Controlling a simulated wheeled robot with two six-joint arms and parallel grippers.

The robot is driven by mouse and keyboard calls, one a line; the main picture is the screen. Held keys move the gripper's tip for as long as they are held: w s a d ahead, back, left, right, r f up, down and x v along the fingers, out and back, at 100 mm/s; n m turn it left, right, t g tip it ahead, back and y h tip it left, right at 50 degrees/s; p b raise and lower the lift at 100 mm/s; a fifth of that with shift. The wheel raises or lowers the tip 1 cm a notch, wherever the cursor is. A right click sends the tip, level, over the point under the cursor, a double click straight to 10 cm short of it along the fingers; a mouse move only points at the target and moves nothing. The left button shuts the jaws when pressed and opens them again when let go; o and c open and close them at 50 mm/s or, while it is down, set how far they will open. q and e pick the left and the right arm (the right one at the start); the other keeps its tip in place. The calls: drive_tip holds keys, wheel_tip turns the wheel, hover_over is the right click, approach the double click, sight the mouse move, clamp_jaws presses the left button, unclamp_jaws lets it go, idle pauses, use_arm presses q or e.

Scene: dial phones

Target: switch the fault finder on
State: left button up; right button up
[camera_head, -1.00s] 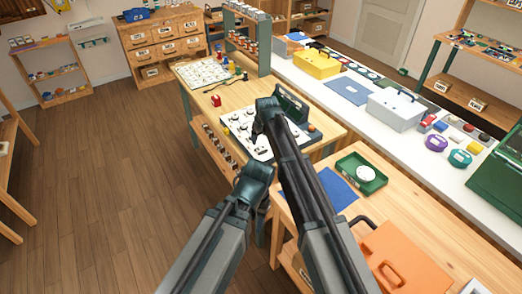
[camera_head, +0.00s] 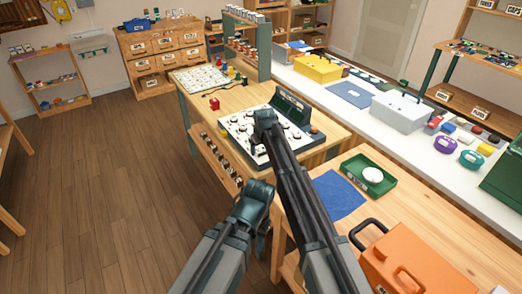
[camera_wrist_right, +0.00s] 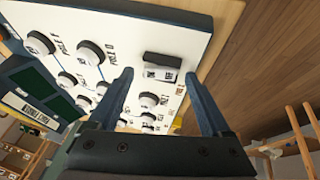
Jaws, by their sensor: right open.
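The fault finder is a white panel (camera_head: 233,124) with rows of dark-and-white knobs and a dark green upright part (camera_head: 293,106) behind it, on the wooden bench. In the right wrist view, its white panel (camera_wrist_right: 100,15) carries round knobs and a white rocker switch (camera_wrist_right: 163,62) with a dark end and small markings. Which way the rocker is tipped is unclear. My right gripper (camera_wrist_right: 157,78) is open and empty, its fingertips on either side of the switch in the picture; contact cannot be told. In the head view, my right arm hides part of the panel.
A red object (camera_head: 214,103) and a white chart (camera_head: 203,78) lie on the bench left of the panel. A blue cloth (camera_head: 338,195), green tray (camera_head: 388,184) and orange case (camera_head: 420,262) are on the nearer table. The floor at left is clear.

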clamp_jaws()
drive_tip(key=shift+w+d+r+g+y, duration=0.1)
drive_tip(key=shift+w+d+g+y, duration=0.15)
drive_tip(key=shift+g+y, duration=0.3)
drive_tip(key=shift+m+g+y, duration=0.25)
drive_tip(key=shift+m+y, duration=0.05)
drive_tip(key=shift+y, duration=0.25)
drive_tip(key=shift+s, duration=0.1)
unclamp_jaws()
drive_tip(key=shift+r+p, duration=0.1)
drive_tip(key=shift+p, duration=0.2)
